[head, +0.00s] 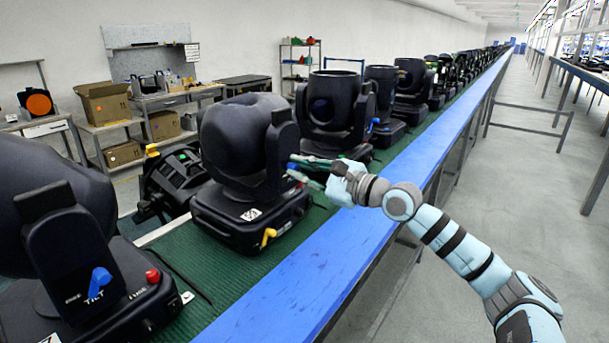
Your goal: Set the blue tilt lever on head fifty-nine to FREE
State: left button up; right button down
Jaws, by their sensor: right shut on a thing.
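A yellow lever (268,236) sits low on the same head's base. My left gripper is not in view.
A nearer head (60,230) at left has a blue lever (98,283) marked TILT and a red knob (152,276). More heads (335,105) line the belt behind. A blue rail (330,270) runs along the belt's edge. The grey floor at right is open.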

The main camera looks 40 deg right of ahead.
jog(key=shift+a+f+n+b, duration=0.15)
jog(key=shift+n+b, duration=0.3)
jog(key=shift+n, duration=0.25)
jog(key=c, duration=1.6)
grip_release()
notch_tip(320, 180, up, 10)
jog(key=shift+r, duration=0.1)
